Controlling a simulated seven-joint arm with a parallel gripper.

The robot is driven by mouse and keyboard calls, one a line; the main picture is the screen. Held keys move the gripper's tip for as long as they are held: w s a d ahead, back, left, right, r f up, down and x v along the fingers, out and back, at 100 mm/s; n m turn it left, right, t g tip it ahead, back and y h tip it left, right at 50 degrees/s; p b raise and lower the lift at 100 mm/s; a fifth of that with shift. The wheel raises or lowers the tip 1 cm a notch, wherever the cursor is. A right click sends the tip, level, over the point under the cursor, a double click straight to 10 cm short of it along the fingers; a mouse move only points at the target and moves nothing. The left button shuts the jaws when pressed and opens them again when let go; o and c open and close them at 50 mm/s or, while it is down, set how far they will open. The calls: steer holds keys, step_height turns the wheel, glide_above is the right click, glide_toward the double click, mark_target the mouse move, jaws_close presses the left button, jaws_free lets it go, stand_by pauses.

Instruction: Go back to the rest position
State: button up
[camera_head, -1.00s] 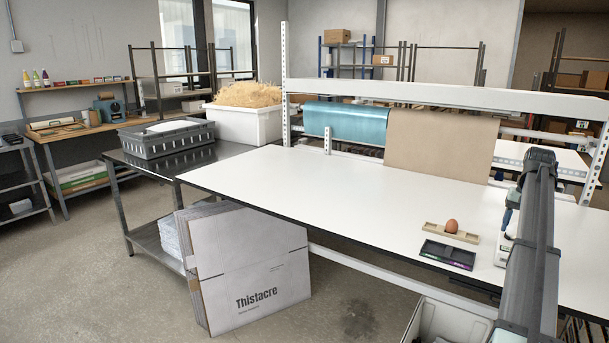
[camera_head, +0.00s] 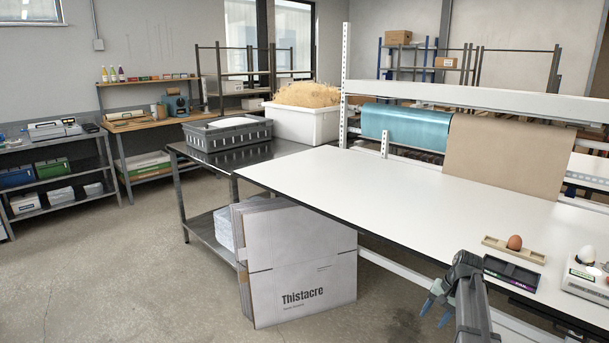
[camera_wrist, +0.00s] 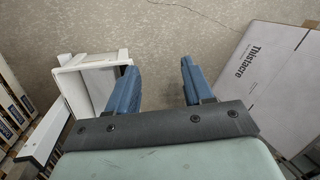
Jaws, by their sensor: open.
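My gripper (camera_head: 434,305) hangs off the front edge of the white table (camera_head: 330,180), low at the bottom of the head view, with its blue fingers pointing down and left. In the wrist view my gripper (camera_wrist: 158,85) shows its two blue fingers wide apart with only bare concrete floor between them. It holds nothing. A brown egg (camera_head: 515,242) stands in a wooden holder (camera_head: 497,246) on the table. A white egg (camera_head: 586,255) sits on the white scale (camera_head: 583,283) at the right.
A dark tray (camera_head: 513,273) lies at the table's front edge. A Thistacre carton (camera_head: 302,262) leans below the table; it also shows in the wrist view (camera_wrist: 258,75). A white bin (camera_wrist: 92,75) stands on the floor. The floor at left is clear.

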steer(key=s+a+f+n+g, duration=0.1)
steer(key=s+a+f, duration=0.4)
steer(key=f, duration=0.4)
steer(key=s+a+f+n+g, duration=0.1)
steer(key=s+a+f+g, duration=0.1)
steer(key=s+a+f, duration=0.5)
steer(key=s+a+f+n+g, duration=0.15)
steer(key=s+f, duration=0.25)
steer(key=f, duration=0.6)
steer(key=s+a+f+n+g+h, duration=0.1)
steer(key=s+a+f, duration=0.2)
steer(key=s, duration=0.6)
steer(key=s+a+f+n+g+h, duration=0.1)
steer(key=s+a+f, duration=0.2)
steer(key=s+f, duration=0.3)
steer(key=s+a+f+n+g+h, duration=0.1)
steer(key=s+f, duration=0.3)
steer(key=s, duration=1)
steer(key=shift+s+a+f, duration=0.15)
steer(key=shift+s+a, duration=0.1)
steer(key=shift+a, duration=0.65)
